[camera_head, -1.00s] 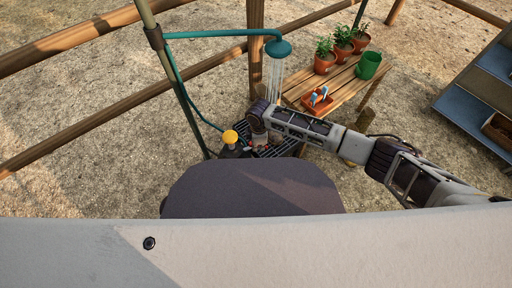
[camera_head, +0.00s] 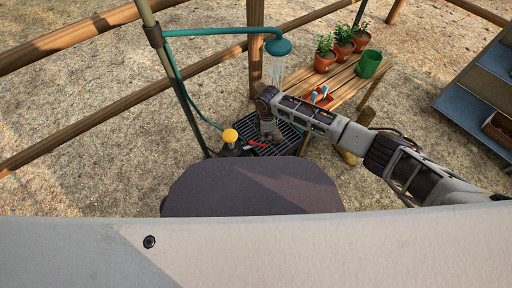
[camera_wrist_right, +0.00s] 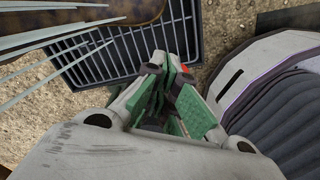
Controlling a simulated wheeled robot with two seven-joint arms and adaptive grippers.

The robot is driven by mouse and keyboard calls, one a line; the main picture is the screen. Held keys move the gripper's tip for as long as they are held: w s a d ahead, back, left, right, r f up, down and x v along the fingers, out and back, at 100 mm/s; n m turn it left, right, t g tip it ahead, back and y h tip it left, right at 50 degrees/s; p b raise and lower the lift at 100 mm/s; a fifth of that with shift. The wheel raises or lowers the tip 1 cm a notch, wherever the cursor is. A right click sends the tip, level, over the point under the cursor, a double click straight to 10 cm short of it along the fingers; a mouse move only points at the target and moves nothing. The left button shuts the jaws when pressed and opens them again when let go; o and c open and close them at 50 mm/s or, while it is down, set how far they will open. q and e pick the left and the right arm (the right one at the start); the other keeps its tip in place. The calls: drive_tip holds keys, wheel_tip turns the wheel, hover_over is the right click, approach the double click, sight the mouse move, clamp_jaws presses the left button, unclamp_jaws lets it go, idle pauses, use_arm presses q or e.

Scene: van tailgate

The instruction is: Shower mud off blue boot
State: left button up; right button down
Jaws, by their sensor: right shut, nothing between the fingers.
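The teal shower head (camera_head: 278,47) hangs at the top middle with water streaks falling from it towards my right wrist. My right gripper (camera_head: 268,138) points down over the dark drain grate (camera_head: 289,137); its fingers are partly hidden by my wrist. In the right wrist view my right gripper (camera_wrist_right: 172,108) shows green pads, shut and empty, above the grate (camera_wrist_right: 103,58). A small red part (camera_head: 257,146) lies near the fingertips. A brown shape (camera_wrist_right: 140,10) fills the upper left; I cannot tell what it is. No blue boot can be made out. My left gripper is out of view.
A yellow knob (camera_head: 230,135) stands left of the grate. A wooden bench (camera_head: 345,84) holds potted plants (camera_head: 343,43), a green can (camera_head: 369,64) and an orange caddy (camera_head: 318,98). A tan object (camera_head: 349,157) is partly behind my arm. Blue steps (camera_head: 470,95) stand at right.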

drive_tip(key=shift+w+d, duration=0.3)
drive_tip(key=shift+w, duration=0.15)
drive_tip(key=shift+f, duration=0.15)
drive_tip(key=shift+f+b, duration=1.05)
drive_tip(key=shift+f, duration=1.15)
drive_tip(key=shift+s+a, duration=0.15)
drive_tip(key=shift+s+a+p, duration=0.85)
drive_tip(key=shift+s+p, duration=0.25)
drive_tip(key=shift+p, duration=0.05)
wheel_tip(320, 180, up, 6)
drive_tip(key=p, duration=0.6)
drive_tip(key=shift+w+d, duration=0.25)
drive_tip(key=shift+d, duration=0.15)
